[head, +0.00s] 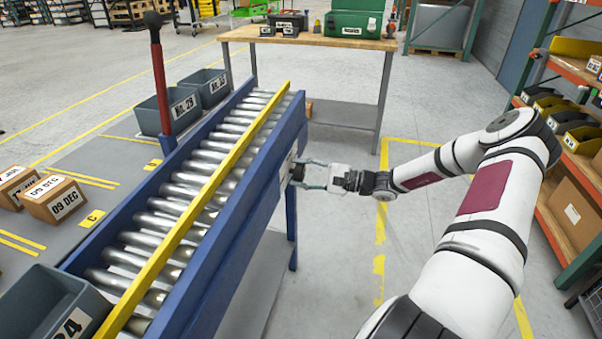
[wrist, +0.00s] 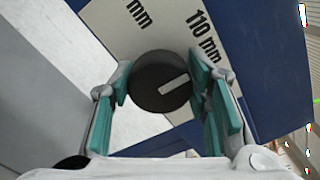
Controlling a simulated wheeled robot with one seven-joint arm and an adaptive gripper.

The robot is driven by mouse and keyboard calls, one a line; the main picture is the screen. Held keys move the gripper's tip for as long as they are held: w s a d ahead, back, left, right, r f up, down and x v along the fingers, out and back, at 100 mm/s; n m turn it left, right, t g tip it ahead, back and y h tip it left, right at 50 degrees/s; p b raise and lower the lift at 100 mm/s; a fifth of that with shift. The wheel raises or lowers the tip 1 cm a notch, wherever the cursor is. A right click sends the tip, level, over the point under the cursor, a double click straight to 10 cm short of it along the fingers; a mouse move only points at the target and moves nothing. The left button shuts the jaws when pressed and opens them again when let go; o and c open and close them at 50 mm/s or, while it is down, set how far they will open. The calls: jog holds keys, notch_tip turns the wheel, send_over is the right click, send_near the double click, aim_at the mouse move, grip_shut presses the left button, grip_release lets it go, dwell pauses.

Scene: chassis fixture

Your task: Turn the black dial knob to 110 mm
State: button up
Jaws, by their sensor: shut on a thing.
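The black dial knob (wrist: 152,88) is round, with a white pointer line on its face. It sits on a white label plate (wrist: 160,35) on the blue side of the conveyor. In the wrist view the pointer runs from near the knob's middle to its right edge, tilted slightly up. The "110 mm" mark is printed above and right of the knob; another "mm" mark at upper left is cut off. My gripper (wrist: 160,80) is shut on the knob, its teal pads on either side. In the head view my gripper (head: 307,175) reaches the conveyor's right side; the knob is small there.
The roller conveyor (head: 262,150) has blue rails and a yellow bar (head: 210,190) along it. A red lever (head: 159,90) stands on its far left side. A workbench (head: 340,41) stands behind, and a shelf rack (head: 560,205) at right. The floor between is clear.

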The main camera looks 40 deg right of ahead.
jog(key=o, duration=1.2)
jog(key=shift+c, duration=0.2)
jog(key=v, duration=1.2)
